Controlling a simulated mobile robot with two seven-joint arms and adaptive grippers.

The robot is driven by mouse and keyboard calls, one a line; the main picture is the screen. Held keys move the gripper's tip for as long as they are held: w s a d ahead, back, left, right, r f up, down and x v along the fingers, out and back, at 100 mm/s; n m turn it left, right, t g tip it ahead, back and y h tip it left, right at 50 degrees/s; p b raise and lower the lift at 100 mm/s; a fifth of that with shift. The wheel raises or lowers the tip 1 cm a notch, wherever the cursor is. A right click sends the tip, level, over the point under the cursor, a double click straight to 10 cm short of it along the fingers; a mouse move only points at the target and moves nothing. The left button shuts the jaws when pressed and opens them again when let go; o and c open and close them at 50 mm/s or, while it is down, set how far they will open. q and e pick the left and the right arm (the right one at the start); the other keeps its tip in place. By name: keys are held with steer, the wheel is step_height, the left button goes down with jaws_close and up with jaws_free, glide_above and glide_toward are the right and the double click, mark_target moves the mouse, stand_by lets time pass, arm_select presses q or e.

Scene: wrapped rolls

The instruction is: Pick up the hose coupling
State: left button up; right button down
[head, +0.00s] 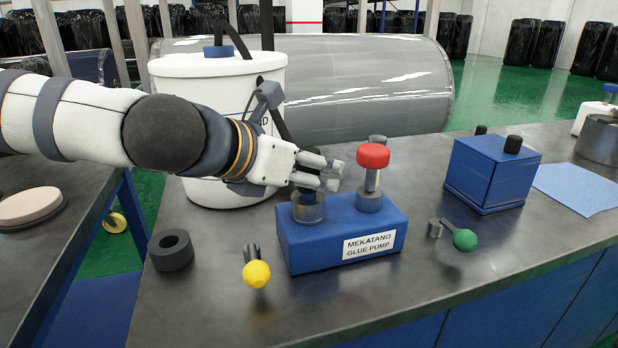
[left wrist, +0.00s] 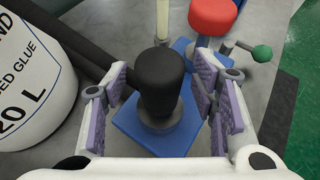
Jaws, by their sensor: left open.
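The black-capped piece with a grey collar (head: 308,208) looks like the hose coupling. It stands upright on the left part of the blue glue pump block (head: 345,238). In the left wrist view its black top (left wrist: 160,85) is between my fingers, with gaps on both sides. My left gripper (head: 328,172) is open around it, and its fingers hide much of the top in the head view. The pump's red knob (head: 373,156) stands just to the right; it also shows in the left wrist view (left wrist: 212,16). My right gripper is not in view.
A white glue bucket (head: 215,85) stands close behind my left arm. A dark ring (head: 170,250), a yellow-balled lever (head: 256,273) and a green-balled lever (head: 465,240) surround the pump. A blue box (head: 492,173) stands right. The bench front is clear.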

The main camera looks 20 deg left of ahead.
arm_select(q)
jaws_close()
